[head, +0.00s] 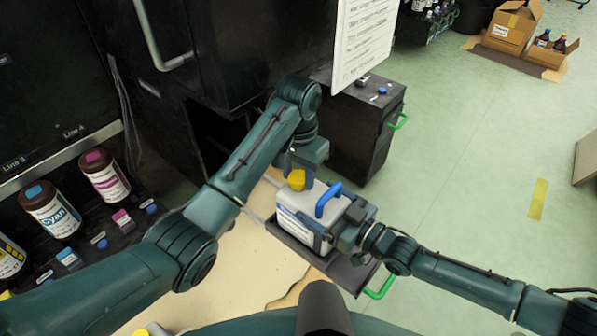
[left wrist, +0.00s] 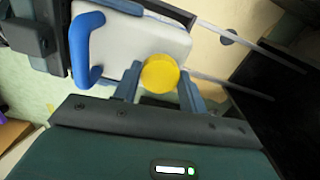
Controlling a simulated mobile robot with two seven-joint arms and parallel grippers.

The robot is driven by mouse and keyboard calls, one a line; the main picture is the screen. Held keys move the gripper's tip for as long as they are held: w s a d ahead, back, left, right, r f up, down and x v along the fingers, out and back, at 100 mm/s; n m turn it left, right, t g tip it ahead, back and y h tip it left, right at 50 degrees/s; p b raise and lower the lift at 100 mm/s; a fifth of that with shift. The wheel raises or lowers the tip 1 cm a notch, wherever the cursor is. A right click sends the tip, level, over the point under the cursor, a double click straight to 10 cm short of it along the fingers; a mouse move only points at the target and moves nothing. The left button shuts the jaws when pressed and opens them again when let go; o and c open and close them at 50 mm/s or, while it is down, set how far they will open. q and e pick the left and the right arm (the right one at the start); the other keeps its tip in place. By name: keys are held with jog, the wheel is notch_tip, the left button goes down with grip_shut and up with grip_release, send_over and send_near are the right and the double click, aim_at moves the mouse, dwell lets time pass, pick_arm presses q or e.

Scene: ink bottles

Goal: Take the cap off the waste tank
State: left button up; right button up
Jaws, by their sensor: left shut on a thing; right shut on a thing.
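The waste tank (head: 291,219) is a white jug with a label and a blue handle (head: 329,199). It stands upright in a dark pulled-out tray; its top also shows in the left wrist view (left wrist: 140,42). The yellow cap (head: 297,180) is at the tank's back left corner. My left gripper (head: 305,178) is shut on the cap, with a blue finger on each side of it in the left wrist view (left wrist: 160,76). I cannot tell whether the cap is seated or slightly raised. My right gripper (head: 347,232) is shut on the tank at its right side, beside the handle.
The tray has a green handle (head: 380,287) in front. A black cabinet (head: 362,125) with small caps on top stands behind. Ink bottles (head: 50,212) line the shelf at left. A cardboard box (head: 512,27) lies at the back right. The green floor at right is largely clear.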

pick_arm(q)
jog(key=n, duration=0.5)
jog(key=shift+n, duration=0.3)
jog(key=o, duration=1.1)
jog(key=shift+c, duration=0.4)
